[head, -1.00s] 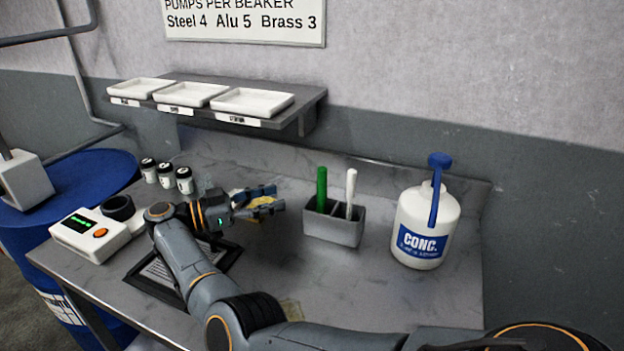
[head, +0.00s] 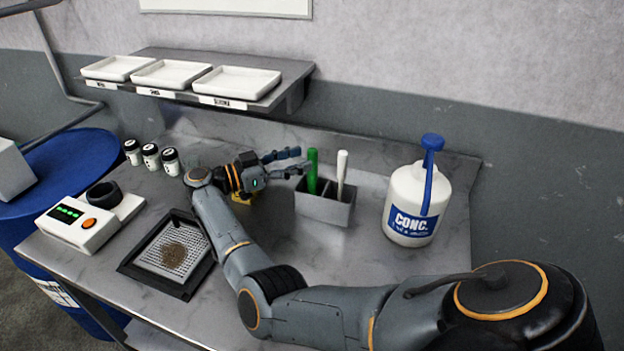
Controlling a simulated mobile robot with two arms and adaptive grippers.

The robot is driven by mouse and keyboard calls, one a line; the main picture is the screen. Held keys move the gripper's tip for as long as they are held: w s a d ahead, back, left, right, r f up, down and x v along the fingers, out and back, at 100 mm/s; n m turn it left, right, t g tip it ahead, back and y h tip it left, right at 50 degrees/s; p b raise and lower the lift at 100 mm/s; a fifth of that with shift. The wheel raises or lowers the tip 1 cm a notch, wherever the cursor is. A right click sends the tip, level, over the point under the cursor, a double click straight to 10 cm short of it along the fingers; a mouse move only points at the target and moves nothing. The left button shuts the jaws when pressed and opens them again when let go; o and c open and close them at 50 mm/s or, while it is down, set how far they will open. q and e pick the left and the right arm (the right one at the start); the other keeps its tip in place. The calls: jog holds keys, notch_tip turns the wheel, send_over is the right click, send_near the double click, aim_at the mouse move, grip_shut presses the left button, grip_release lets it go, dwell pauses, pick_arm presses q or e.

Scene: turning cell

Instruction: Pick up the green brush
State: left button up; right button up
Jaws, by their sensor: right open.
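The green brush (head: 312,170) stands upright in the left part of a grey holder (head: 325,208), with its handle sticking up. A white brush (head: 341,172) stands beside it in the same holder. My right gripper (head: 292,162) is open, its fingers pointing right toward the green brush's handle. The fingertips are close to the handle; I cannot tell whether they touch it. The brush's lower end is hidden inside the holder. My left gripper is not in view.
A white CONC. bottle (head: 408,208) with a blue pump stands right of the holder. Several small jars (head: 151,157), a scale (head: 80,222) and a framed mesh tray (head: 150,278) are at left. White trays (head: 238,82) sit on the shelf above. A yellow thing lies partly hidden behind my gripper.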

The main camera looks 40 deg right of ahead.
aim_at(312, 156)
jog(key=p+x, duration=0.1)
jog(key=x, duration=0.3)
jog(key=shift+s+d+f+p, duration=0.15)
jog(key=shift+s+p, duration=0.05)
jog(key=shift+p, duration=0.1)
jog(key=shift+c, duration=0.6)
grip_shut()
